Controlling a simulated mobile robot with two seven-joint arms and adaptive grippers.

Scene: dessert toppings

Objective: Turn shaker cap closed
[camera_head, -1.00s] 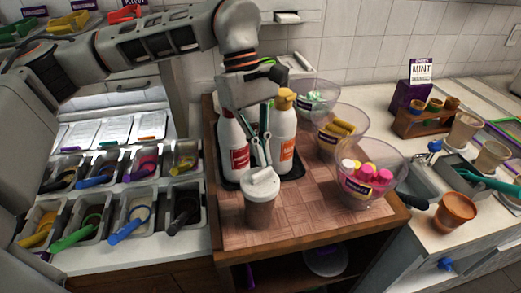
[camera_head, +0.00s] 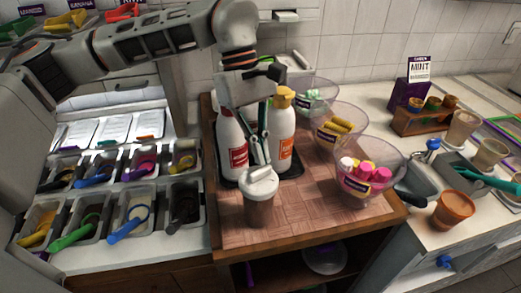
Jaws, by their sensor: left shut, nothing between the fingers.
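The shaker (camera_head: 260,208) stands upright near the front of the wooden cart top. Its body is see-through with brown contents. Its white cap (camera_head: 260,181) is on top. My left gripper (camera_head: 260,158) comes down from above, its fingertips together at the cap's upper side, with nothing between them. I cannot tell whether the fingertips touch the cap. My right gripper is not in view.
Two sauce bottles, one with a red label (camera_head: 236,154) and one with a yellow cap (camera_head: 285,100), stand close behind the shaker on a dark tray (camera_head: 229,184). Clear bowls (camera_head: 350,200) line the cart's right side. The cart's front is bare wood (camera_head: 320,222).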

